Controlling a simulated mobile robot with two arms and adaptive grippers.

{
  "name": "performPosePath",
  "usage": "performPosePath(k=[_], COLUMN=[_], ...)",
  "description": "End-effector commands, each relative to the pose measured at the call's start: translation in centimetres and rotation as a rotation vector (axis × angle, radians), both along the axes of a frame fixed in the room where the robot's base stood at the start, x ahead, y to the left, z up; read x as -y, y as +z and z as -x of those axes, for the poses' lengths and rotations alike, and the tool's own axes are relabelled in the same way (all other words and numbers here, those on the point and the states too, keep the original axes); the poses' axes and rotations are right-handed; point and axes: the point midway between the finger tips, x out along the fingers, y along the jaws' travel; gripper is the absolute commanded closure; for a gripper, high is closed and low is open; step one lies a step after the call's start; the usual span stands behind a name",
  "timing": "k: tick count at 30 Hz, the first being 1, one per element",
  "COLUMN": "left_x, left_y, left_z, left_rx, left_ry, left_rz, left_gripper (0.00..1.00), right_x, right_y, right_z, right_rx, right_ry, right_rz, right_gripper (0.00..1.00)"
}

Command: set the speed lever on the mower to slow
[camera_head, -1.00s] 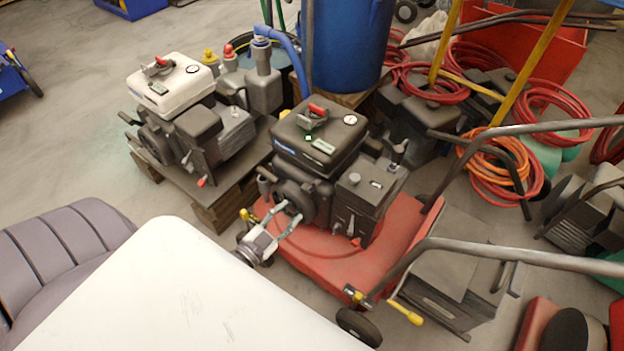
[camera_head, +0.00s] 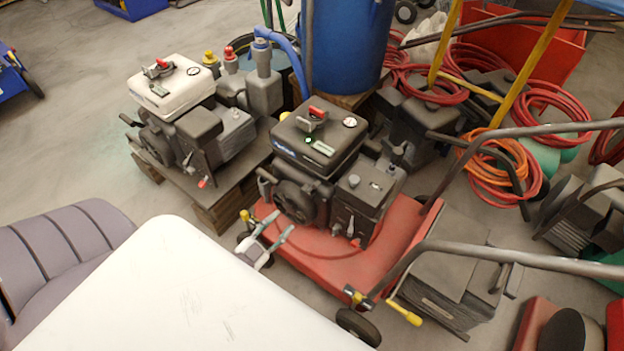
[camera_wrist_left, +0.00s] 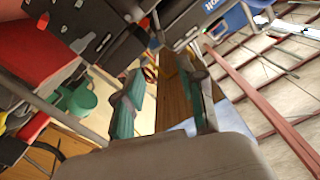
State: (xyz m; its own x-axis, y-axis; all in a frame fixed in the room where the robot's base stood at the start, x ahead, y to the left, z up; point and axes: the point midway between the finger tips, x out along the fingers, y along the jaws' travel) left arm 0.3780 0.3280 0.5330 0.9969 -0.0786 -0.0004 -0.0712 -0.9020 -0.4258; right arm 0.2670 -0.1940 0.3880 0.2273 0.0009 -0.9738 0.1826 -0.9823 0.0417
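The red mower (camera_head: 320,262) with its dark engine (camera_head: 318,140) stands in the middle of the head view. A small lever with a red tip (camera_head: 355,241) is low on the engine's front right, pointing down. A yellow-gripped lever (camera_head: 405,313) sits at the lower handle joint. I cannot tell for certain which is the speed lever, and no slow mark is readable. My left gripper (camera_head: 272,224) is open and empty, in front of the mower deck's left end, apart from both levers. Its parted fingers show in the left wrist view (camera_wrist_left: 167,105). My right gripper is out of view.
A white-topped engine (camera_head: 170,88) stands on a pallet behind left. The mower's grey handlebars (camera_head: 520,258) reach right. A blue barrel (camera_head: 347,45) and red hoses (camera_head: 550,110) stand behind.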

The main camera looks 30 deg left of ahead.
Motion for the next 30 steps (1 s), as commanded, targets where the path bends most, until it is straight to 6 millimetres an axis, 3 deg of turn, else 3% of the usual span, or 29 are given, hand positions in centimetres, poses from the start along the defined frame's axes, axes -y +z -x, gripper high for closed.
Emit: performPosePath(k=[6,11,14,24,30], left_x=[0.0,0.0,-0.1,-0.7,-1.0], left_y=[0.0,0.0,-0.1,0.0,0.1], left_z=[0.0,0.4,1.7,8.7,11.3], left_rx=[0.000,-0.001,-0.003,-0.003,0.000], left_ry=[0.000,0.000,0.000,0.000,0.001], left_rz=[0.000,0.001,0.001,0.000,0.000], left_gripper=[0.60,0.60,0.60,0.60,0.60], right_x=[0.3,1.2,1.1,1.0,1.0], right_y=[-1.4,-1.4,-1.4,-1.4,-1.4], right_z=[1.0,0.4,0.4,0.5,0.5], right_rx=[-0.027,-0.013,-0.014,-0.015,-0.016], right_ry=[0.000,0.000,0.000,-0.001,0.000], right_rz=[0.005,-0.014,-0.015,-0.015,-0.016], right_gripper=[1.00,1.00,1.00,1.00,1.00])
